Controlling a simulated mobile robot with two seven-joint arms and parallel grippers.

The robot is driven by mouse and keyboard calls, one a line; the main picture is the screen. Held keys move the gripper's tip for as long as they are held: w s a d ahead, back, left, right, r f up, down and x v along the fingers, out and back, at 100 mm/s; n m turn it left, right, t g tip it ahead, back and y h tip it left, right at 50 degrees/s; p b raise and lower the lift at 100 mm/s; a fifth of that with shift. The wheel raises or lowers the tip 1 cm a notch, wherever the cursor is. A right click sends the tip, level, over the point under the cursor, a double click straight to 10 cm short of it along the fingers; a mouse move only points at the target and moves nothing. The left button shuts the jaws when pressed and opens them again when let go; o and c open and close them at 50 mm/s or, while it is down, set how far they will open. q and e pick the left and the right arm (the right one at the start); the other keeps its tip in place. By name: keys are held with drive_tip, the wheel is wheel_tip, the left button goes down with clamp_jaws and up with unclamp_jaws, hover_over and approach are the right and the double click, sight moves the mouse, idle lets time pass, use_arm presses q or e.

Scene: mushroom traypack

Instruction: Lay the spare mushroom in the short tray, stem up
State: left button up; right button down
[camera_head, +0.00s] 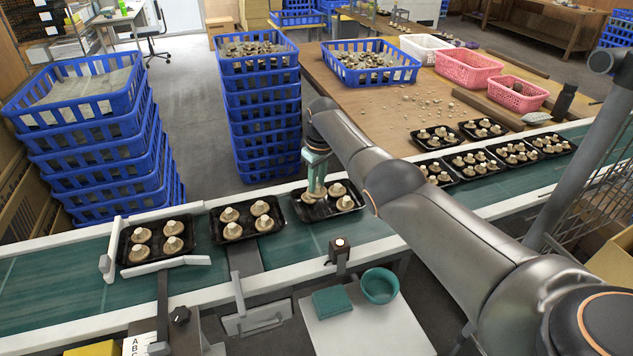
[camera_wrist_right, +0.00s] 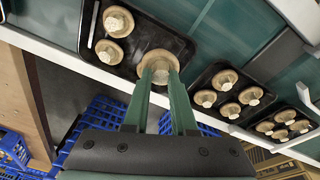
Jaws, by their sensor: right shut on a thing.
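The spare mushroom (camera_wrist_right: 157,67) is between the fingertips of my right gripper (camera_wrist_right: 160,78), which is shut on its stem. Its cap faces down and its stem points up. In the head view my right gripper (camera_head: 316,178) points down over the left part of the short black tray (camera_head: 326,216). Two stem-up mushrooms sit in that tray's right part in the head view, and the tray (camera_wrist_right: 184,44) also shows in the wrist view. The held mushroom's cap hides what is beneath it, and I cannot tell whether it touches the tray floor. My left gripper is not in view.
Two filled trays, a middle one (camera_head: 219,239) and a left one (camera_head: 126,258) inside a white guide, stand on the green belt (camera_head: 283,248). Several filled trays stand farther right. Stacked blue crates (camera_head: 262,120) rise behind the belt, close to my right gripper.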

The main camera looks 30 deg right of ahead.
sight(317, 192)
wheel_tip(317, 192, down, 5)
drive_tip(key=b, duration=0.5)
drive_tip(key=shift+f, duration=0.95)
drive_tip(key=shift+f+b, duration=0.3)
drive_tip(key=c, duration=0.7)
unclamp_jaws()
drive_tip(key=shift+o, duration=0.2)
